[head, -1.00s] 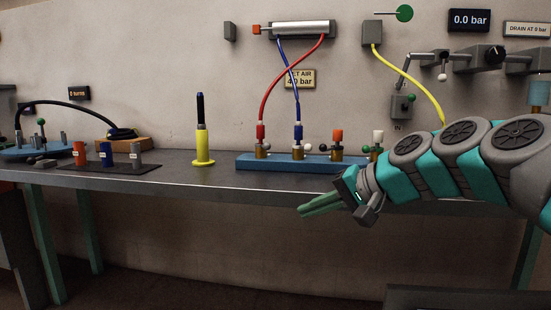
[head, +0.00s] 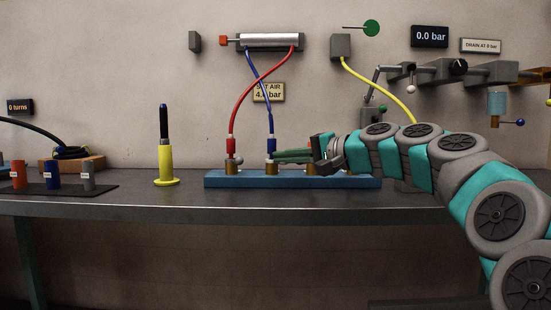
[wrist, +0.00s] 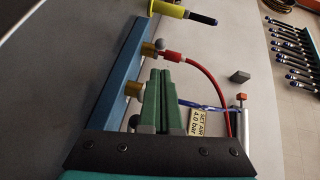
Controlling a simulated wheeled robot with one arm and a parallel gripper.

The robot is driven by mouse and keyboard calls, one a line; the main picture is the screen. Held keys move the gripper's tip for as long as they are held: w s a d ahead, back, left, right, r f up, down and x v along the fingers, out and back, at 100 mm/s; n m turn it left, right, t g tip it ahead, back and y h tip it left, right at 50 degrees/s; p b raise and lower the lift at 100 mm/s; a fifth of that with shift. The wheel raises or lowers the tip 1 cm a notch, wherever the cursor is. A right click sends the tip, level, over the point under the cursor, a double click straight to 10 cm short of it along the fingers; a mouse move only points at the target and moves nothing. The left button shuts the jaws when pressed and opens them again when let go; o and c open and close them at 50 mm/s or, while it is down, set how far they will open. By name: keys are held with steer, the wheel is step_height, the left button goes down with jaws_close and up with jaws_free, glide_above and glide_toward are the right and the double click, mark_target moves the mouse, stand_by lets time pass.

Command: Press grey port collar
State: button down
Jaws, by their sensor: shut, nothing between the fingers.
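A blue manifold (head: 215,181) on the bench carries a row of brass port collars. The left brass collar (head: 231,168) holds the red hose's end (head: 230,147). The second holds the blue hose's end (head: 271,146). A small grey ball (head: 238,160) sits beside the left collar; it also shows in the wrist view (wrist: 160,43). No collar is clearly grey, so I cannot tell which is the grey port collar. My gripper (head: 276,156) is shut and empty, its green fingers pointing left at the blue hose's port.
A yellow stand with a dark rod (head: 165,160) stands left on the bench (head: 130,205). Red, blue and grey (head: 88,177) cylinders stand farther left. A yellow hose (head: 385,75) hangs behind my arm. Wall displays include one reading 0.0 bar (head: 430,36).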

steer(key=x, duration=0.8)
steer(key=shift+w+a, duration=0.15)
steer(key=shift+a, duration=0.05)
steer(key=shift+a+r, duration=0.1)
steer(key=shift+s+a+m+t, duration=0.1)
steer(key=shift+s+m+t, duration=0.2)
steer(key=shift+t, duration=0.1)
